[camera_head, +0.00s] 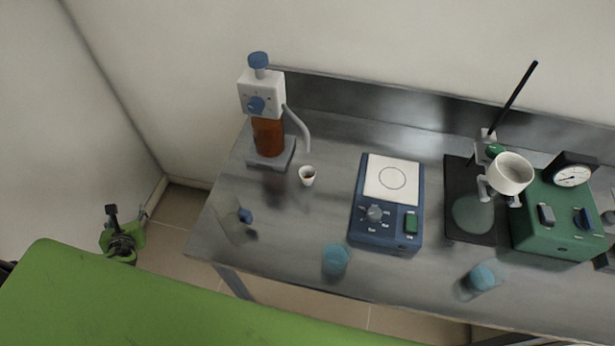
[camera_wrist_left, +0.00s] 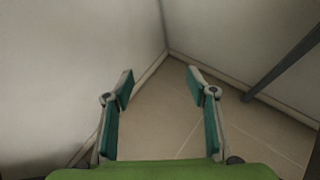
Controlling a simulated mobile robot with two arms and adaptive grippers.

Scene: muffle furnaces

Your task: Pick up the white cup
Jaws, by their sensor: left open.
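A small white cup (camera_head: 307,177) stands upright on the steel table (camera_head: 325,215), near the outlet of the bottle dispenser. Its inside looks brownish. A larger white cup-like vessel (camera_head: 510,174) sits in a clamp ring on the stand at the right. My left gripper (camera_head: 127,220) is off the table's left end, over the floor and far from both. In the left wrist view my left gripper (camera_wrist_left: 161,82) is open, with nothing between its fingers. My right gripper is not in view.
The dispenser (camera_head: 266,135) with its brown bottle stands at the back left. A blue hotplate (camera_head: 387,238) is mid-table, and a green device (camera_head: 555,230) is at the right. Blue-lidded containers (camera_head: 336,260) stand near the front edge. A wall (camera_wrist_left: 75,70) is close to my left gripper.

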